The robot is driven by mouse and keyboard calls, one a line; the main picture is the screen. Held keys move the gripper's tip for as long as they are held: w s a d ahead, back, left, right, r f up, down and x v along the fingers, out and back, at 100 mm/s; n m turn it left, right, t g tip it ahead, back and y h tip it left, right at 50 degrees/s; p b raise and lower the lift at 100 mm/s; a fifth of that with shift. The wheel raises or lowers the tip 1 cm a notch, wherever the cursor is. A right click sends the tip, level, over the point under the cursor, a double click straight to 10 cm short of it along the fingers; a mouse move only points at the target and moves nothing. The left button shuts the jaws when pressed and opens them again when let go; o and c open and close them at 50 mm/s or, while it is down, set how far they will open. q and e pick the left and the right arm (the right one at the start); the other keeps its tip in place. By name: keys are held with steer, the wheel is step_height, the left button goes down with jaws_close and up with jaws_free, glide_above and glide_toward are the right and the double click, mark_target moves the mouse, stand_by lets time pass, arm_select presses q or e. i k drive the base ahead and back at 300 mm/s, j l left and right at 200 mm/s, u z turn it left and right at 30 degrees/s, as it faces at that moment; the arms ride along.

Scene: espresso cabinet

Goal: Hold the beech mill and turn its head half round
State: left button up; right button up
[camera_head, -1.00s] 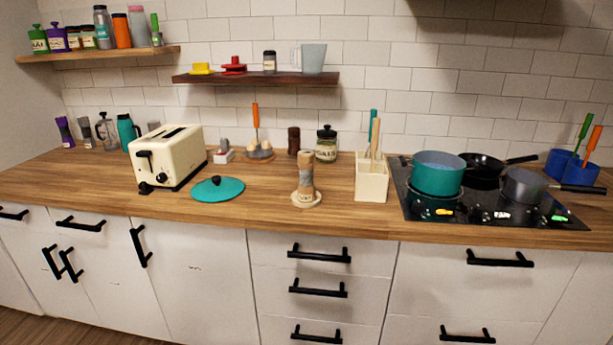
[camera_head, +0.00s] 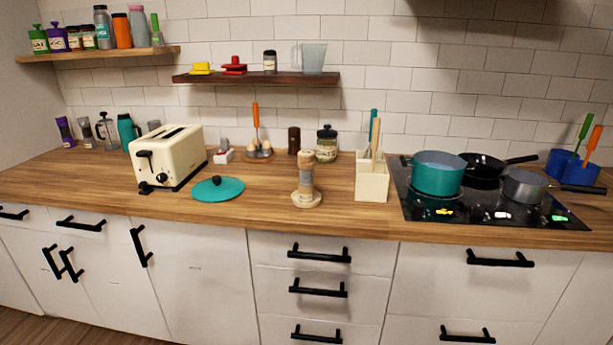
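Nothing touches the mill from the sides. Neither of my grippers shows in the head view.
A teal lid (camera_head: 218,188) lies left of the mill, and a cream toaster (camera_head: 168,157) is further left. A cream utensil holder (camera_head: 372,182) stands to the right, beside the black hob (camera_head: 480,205). A dark mill (camera_head: 294,140) and a glass jar (camera_head: 326,148) stand behind. Bare counter surrounds the coaster.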

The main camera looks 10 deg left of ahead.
mark_target(305, 156)
steer(key=j+z, duration=0.1)
steer(key=z, duration=0.15)
steer(key=j+z, duration=0.1)
steer(key=z, duration=0.15)
steer(key=j+z, duration=0.5)
steer(key=j, duration=0.95)
steer(key=k+j+z, duration=0.15)
steer(key=j, duration=0.35)
steer(key=i, duration=0.05)
